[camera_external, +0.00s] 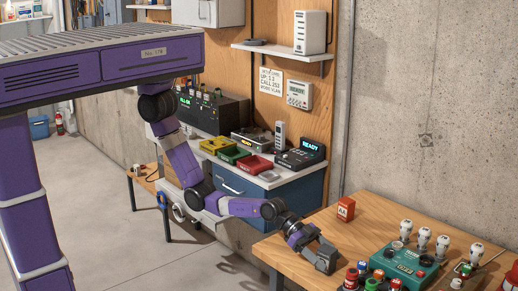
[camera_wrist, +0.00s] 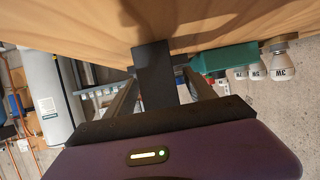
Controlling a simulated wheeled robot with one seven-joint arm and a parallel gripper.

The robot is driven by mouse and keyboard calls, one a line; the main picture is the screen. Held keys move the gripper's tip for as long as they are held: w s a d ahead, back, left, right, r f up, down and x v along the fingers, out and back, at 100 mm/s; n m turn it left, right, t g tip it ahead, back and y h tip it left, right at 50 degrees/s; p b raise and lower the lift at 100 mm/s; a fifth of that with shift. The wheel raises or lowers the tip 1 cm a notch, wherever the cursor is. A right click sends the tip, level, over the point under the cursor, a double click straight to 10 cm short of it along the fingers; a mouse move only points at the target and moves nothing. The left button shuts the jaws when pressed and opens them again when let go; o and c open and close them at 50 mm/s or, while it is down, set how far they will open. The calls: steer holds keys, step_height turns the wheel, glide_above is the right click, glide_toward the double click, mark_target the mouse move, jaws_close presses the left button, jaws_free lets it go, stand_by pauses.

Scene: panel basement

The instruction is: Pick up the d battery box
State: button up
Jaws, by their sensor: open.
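A small orange-red box (camera_external: 345,208) with a pale label stands upright on the wooden workbench (camera_external: 385,212) near its back edge. It is the only likely battery box I see, but its label is too small to read surely. My gripper (camera_external: 326,260) is low over the left front part of the bench, in front of the orange-red box and apart from it. The wooden bench surface (camera_wrist: 90,22) fills the top of that view. The orange-red box is not visible there.
A teal tester unit (camera_external: 405,262) with several bulbs (camera_external: 443,245) behind it stands right of my gripper. Small colored items (camera_external: 351,278) lie before it. A blue cabinet (camera_external: 245,192) with colored cases stands beyond the bench. The bench's back left is fairly clear.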

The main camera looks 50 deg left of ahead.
jaws_close()
steer(key=shift+r, duration=0.1)
stand_by(0.3)
